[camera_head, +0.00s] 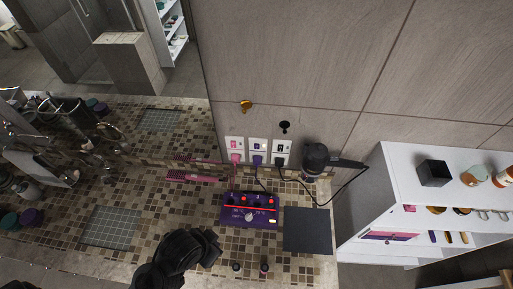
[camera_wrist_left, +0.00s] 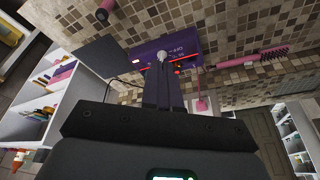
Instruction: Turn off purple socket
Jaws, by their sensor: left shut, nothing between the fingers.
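Three white sockets sit side by side low on the wall. The middle socket (camera_head: 258,144) has a purple plug (camera_head: 257,160) in it. The left socket (camera_head: 234,143) has a pink plug (camera_head: 236,158) and the right socket (camera_head: 282,146) a black plug (camera_head: 279,161). The switch positions are too small to tell. My left gripper (camera_head: 217,241) is over the counter, in front of the purple box and well away from the sockets. In the left wrist view its fingers (camera_wrist_left: 162,64) are shut and empty, overlapping the box's edge in the picture. My right gripper is not in view.
The purple box (camera_head: 235,215) with red lights and a knob stands between my gripper and the sockets. A pink brush (camera_head: 195,179) lies left, a dark mat (camera_head: 307,230) right. A black hair dryer (camera_head: 316,158) hangs on the wall. Two small bottles (camera_head: 264,268) stand in front.

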